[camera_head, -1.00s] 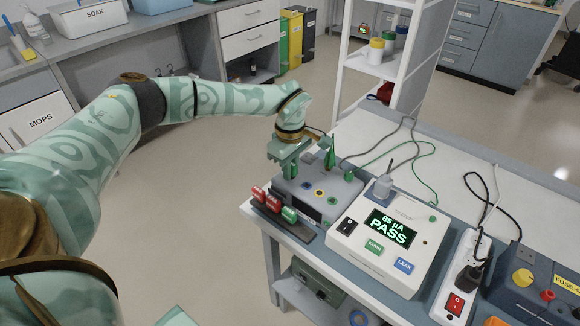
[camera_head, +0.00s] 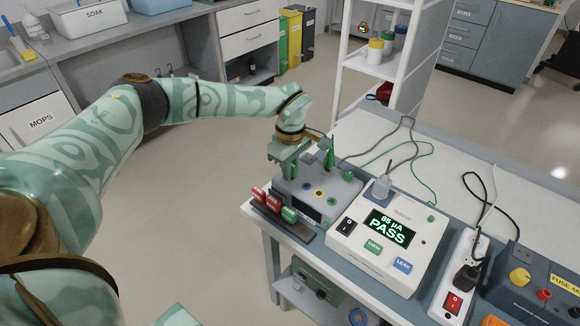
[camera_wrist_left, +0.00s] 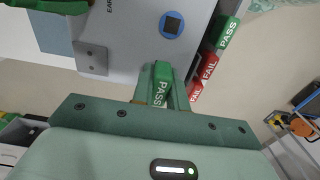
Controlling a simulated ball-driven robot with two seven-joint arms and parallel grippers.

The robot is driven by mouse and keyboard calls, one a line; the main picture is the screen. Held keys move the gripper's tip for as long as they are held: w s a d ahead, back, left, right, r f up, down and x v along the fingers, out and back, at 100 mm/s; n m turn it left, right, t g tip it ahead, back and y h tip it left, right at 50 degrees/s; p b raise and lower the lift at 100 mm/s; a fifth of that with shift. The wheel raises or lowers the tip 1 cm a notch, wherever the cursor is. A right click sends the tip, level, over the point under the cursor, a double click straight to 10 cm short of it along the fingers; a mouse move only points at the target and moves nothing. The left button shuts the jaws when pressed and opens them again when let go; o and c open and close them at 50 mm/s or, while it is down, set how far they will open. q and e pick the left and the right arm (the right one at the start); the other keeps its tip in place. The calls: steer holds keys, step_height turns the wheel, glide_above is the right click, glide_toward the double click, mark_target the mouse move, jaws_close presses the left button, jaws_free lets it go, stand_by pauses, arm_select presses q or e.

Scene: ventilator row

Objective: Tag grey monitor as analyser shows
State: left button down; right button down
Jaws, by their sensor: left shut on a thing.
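The grey monitor (camera_head: 318,193) is a flat box on the bench, with coloured sockets on top; its pale grey casing (camera_wrist_left: 135,45) fills the upper wrist view. The analyser (camera_head: 385,243) beside it reads "85 µA PASS" in green. My left gripper (camera_head: 289,166) is at the monitor's far left edge, shut on a green PASS tag (camera_wrist_left: 161,84). The tag's upper end is at the casing's edge; I cannot tell whether it touches. A tag rack (camera_head: 285,229) in front of the monitor holds red FAIL tags (camera_head: 258,194) and a green PASS tag (camera_head: 289,214).
A green clip (camera_head: 329,155) stands on the monitor's back side, with a green lead trailing behind. A grey plug (camera_head: 382,187) sits in the analyser. A power strip (camera_head: 459,281) and a dark blue unit (camera_head: 525,279) are at right. Floor left of the bench is clear.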

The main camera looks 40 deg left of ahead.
steer(key=shift+r, duration=0.2)
stand_by(0.4)
steer(key=shift+w+r+p, duration=0.1)
steer(key=shift+r+p, duration=0.05)
steer(key=shift+p, duration=0.25)
steer(key=shift+w+r+p, duration=0.25)
steer(key=shift+r+p, duration=0.45)
steer(key=shift+p, duration=0.05)
stand_by(2.2)
steer(key=shift+r, duration=0.15)
steer(key=shift+w+r+p, duration=0.3)
steer(key=shift+r+p, duration=0.5)
steer(key=shift+p, duration=0.15)
stand_by(2.9)
